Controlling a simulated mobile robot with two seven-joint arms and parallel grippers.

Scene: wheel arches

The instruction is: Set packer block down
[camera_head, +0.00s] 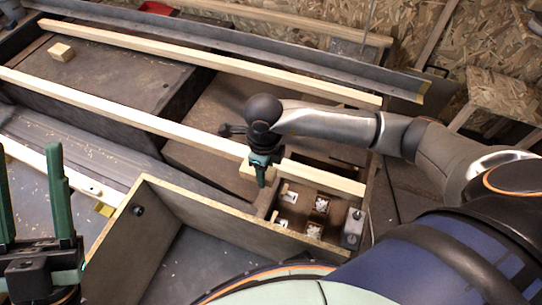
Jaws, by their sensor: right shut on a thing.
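My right gripper (262,178) reaches in from the right and points down at the long pale timber in the middle. It is shut on a small pale wooden packer block (246,172), which shows partly beside the fingers. The block is right by the timber; I cannot tell whether it touches it or what is under it. A similar wooden block (61,52) lies on the dark surface at the upper left. My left gripper (30,205) stands at the lower left with its two green fingers upright and wide apart, open and empty.
The long timber (120,113) and a second timber (210,62) run across the bench. A compartment box (312,210) with small parts lies right of the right gripper. A plywood-edged open box (195,210) stands in front. Dark panel (120,75) has free room.

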